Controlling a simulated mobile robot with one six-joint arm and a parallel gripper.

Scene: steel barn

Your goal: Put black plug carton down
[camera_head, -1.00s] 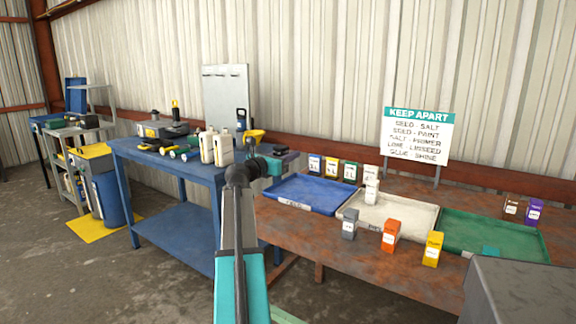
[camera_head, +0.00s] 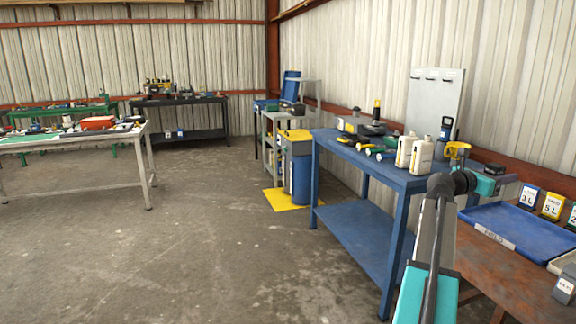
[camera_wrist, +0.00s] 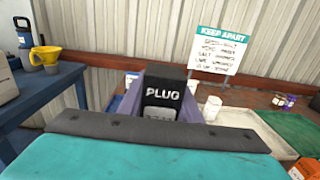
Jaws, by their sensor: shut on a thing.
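The black plug carton (camera_wrist: 164,92) is upright between the two grey-purple fingers of my gripper (camera_wrist: 163,108) in the wrist view. Its white "PLUG" lettering faces the wrist camera, and its lower part is partly hidden by the gripper body. In the head view my gripper (camera_head: 502,180) is at the right, beyond my dark wrist joint, with the dark top of the carton (camera_head: 494,169) showing above it. The gripper is shut on the carton. It appears in front of the wall, near the blue bench's right end and the blue tray.
The blue bench (camera_head: 362,215) holds white bottles (camera_head: 421,155) and tools. A rusty table (camera_head: 490,260) carries a blue tray (camera_head: 530,238) and small cartons (camera_head: 552,205). A pale table (camera_head: 80,139) stands at the left. The concrete floor between is clear.

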